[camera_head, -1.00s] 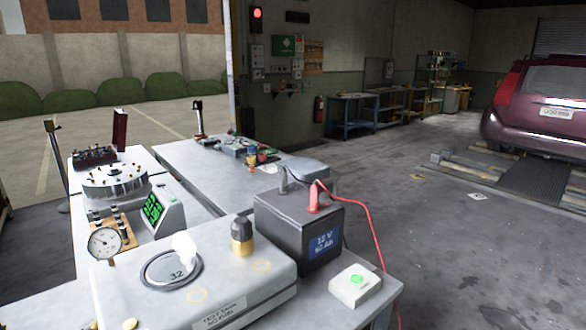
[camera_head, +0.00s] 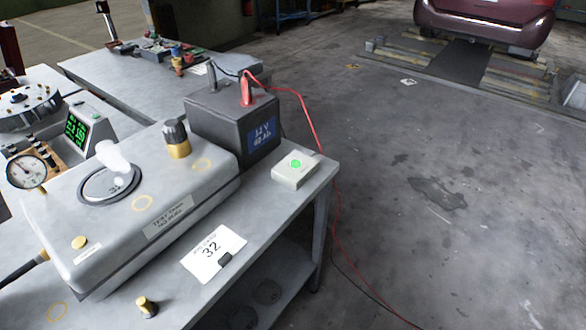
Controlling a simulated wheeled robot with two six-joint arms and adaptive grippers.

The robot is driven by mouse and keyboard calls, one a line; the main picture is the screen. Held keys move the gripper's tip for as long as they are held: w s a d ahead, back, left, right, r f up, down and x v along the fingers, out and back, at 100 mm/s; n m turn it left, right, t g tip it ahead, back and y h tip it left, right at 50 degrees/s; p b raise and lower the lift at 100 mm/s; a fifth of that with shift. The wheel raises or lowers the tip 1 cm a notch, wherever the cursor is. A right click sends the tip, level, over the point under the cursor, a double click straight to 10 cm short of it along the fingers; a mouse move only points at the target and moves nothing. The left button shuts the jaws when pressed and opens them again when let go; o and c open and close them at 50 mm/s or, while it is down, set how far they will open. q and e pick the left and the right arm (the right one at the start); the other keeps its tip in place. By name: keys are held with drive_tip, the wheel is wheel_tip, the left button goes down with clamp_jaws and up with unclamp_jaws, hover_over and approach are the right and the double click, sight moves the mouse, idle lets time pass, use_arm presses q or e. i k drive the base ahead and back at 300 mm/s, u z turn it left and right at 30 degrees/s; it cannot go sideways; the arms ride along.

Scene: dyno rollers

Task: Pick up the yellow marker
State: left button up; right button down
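I cannot make out a yellow marker for sure in the head view. A small upright brass-yellow piece with a dark part (camera_head: 146,306) stands on the near bench at the bottom. A dark-topped knob with a brass-yellow base (camera_head: 178,140) stands on the grey metal case (camera_head: 150,190). A small orange-yellow item (camera_head: 178,63) is on the far bench, too small to tell what it is. Neither of my grippers is in view.
A black battery (camera_head: 225,125) with a red cable sits behind the case. A white box with a green button (camera_head: 296,170) and a card reading 32 (camera_head: 213,252) lie on the bench (camera_head: 255,215). The far bench (camera_head: 130,85) holds small items. The floor at right (camera_head: 440,220) is mostly clear.

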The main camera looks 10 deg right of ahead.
sight(149, 309)
drive_tip(key=u, duration=0.15)
drive_tip(key=k, duration=0.35)
drive_tip(key=u, duration=0.65)
drive_tip(key=i, duration=0.35)
